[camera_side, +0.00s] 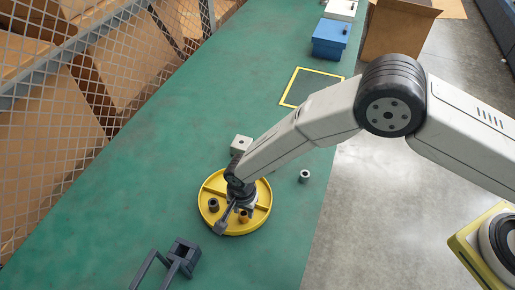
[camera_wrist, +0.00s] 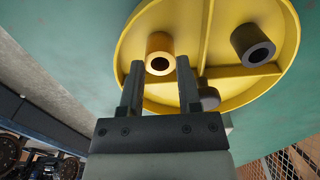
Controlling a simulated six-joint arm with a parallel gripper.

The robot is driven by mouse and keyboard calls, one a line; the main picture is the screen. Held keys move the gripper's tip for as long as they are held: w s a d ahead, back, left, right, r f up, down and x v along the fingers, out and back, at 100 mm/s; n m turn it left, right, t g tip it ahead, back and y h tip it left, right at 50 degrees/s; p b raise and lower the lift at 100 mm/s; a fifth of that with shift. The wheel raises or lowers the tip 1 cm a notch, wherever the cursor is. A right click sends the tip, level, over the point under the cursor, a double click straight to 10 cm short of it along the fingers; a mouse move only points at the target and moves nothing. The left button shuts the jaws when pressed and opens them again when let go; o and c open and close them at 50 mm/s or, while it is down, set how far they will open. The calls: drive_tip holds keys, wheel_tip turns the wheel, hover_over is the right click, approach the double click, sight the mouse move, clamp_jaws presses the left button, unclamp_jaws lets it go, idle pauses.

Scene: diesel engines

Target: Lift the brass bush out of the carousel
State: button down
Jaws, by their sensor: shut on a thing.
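The yellow carousel (camera_side: 262,211) is a round, divided tray on the green bench, and it fills the top of the wrist view (camera_wrist: 215,25). The brass bush (camera_wrist: 160,44) stands upright with its bore showing; it also shows in the side view (camera_side: 244,216), partly covered by my wrist. My gripper (camera_wrist: 160,66) has one finger on each side of the brass bush and is shut on it. The bush appears within its compartment; I cannot tell whether its base touches the floor.
A dark bush (camera_wrist: 252,45) stands in another compartment. A dark fixture (camera_side: 180,256) stands at the front. A yellow-framed square (camera_side: 310,86) and blue box (camera_side: 330,39) are farther back. The left bench is clear.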

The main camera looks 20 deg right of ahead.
sight(244, 213)
drive_tip(key=shift+r, duration=0.3)
drive_tip(key=shift+r, duration=2.7)
